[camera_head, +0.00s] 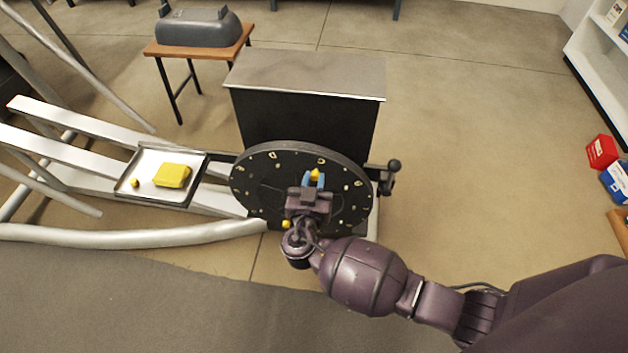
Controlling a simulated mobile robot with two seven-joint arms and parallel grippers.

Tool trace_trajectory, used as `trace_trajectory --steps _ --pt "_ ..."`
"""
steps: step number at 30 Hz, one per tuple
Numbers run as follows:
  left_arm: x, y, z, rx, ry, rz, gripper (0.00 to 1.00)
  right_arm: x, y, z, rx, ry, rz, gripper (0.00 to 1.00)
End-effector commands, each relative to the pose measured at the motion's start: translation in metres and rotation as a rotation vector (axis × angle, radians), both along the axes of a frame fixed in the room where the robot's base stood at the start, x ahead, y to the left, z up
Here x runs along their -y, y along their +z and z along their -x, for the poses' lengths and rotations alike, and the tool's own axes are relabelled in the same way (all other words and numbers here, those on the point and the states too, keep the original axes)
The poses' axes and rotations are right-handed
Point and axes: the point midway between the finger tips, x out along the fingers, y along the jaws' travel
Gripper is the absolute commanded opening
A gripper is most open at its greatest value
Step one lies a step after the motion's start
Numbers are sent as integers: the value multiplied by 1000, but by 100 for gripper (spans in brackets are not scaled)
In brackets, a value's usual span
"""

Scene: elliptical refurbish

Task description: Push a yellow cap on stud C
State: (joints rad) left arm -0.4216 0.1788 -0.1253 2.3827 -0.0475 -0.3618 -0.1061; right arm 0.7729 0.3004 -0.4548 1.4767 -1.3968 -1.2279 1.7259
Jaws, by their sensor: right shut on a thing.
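The black disk (262,190) has pale marks around its rim, too small to read surely, so I cannot tell which stud is C. My right gripper (315,178), with blue fingertips, is over the upper right half of the disk. It is shut on a yellow cap (315,173), which shows between the fingertips near the rim marks. I cannot tell whether the cap touches a stud. Another yellow cap (285,224) is at the disk's lower edge, beside my wrist. A small yellow cap (135,183) lies on the tray. My left gripper is not in view.
The tray (150,159) also holds a yellow block (172,175) and rests on the pale frame rails (75,180). A dark crank (391,178) sticks out right of the disk. A black cabinet (305,115) stands behind.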

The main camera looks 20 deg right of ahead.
Motion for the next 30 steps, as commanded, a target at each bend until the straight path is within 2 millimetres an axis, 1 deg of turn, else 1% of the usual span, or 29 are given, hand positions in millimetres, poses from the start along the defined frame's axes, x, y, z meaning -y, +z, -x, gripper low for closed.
trace_trajectory --steps 30 --pt "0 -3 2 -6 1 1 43 5 0 -7 -1 0 1 0"
